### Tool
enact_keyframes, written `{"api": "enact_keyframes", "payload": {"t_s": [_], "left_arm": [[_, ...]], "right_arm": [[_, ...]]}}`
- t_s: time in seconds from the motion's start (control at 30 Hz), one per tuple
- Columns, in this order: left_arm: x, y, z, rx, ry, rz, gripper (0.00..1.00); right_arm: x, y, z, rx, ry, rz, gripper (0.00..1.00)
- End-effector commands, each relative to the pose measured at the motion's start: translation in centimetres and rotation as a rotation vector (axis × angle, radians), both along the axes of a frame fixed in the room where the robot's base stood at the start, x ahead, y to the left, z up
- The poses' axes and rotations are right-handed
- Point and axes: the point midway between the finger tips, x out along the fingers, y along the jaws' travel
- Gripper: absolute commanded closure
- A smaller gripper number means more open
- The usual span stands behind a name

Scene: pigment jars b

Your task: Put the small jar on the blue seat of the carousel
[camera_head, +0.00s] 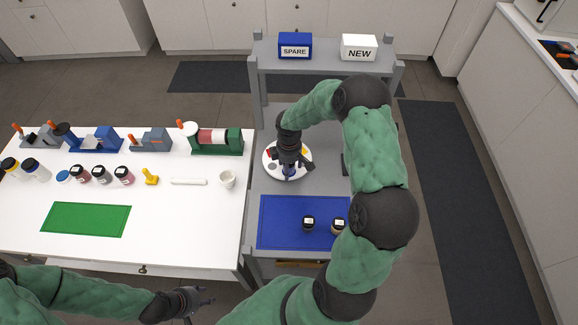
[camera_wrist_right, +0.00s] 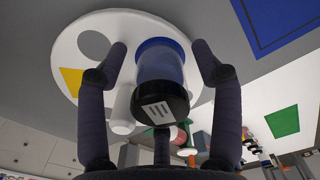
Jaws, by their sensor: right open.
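The white round carousel (camera_head: 268,165) stands on the grey shelf. It also shows in the right wrist view (camera_wrist_right: 68,45), with a yellow and a grey seat. A small jar (camera_wrist_right: 160,78) with a blue body and a black, labelled lid stands upright on the disc; the blue seat cannot be told apart from its body. My right gripper (camera_head: 290,168) is over the carousel from above. Its fingers (camera_wrist_right: 160,65) are open on both sides of the jar, with gaps visible. My left gripper (camera_head: 203,297) is low at the front, open and empty, away from the carousel.
A blue mat (camera_head: 275,215) in front of the carousel bears a black-lidded jar (camera_head: 308,223) and another jar (camera_head: 338,227) partly by my arm. The white table (camera_head: 190,230) holds several jars, machines, a cup (camera_head: 227,180) and a green mat (camera_head: 87,219). SPARE (camera_head: 295,46) and NEW (camera_head: 359,47) boxes stand behind.

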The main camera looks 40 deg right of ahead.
Motion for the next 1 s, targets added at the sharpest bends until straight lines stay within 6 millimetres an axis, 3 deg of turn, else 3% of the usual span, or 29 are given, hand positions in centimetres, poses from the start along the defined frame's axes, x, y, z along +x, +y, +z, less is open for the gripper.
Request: {"api": "enact_keyframes", "payload": {"t_s": [0.27,0.7,1.0], "left_arm": [[0.0,0.0,0.3,0.0,0.0,0.0,0.6],[0.0,0.0,0.1,0.0,0.0,0.0,0.6],[0.0,0.0,0.1,0.0,0.0,0.0,0.6]], "right_arm": [[0.1,-0.1,1.0,-0.002,-0.003,-0.001,0.34],[0.1,0.0,9.2,-0.002,-0.004,0.001,0.34],[0.0,0.0,12.2,-0.001,-0.001,0.001,0.34]]}}
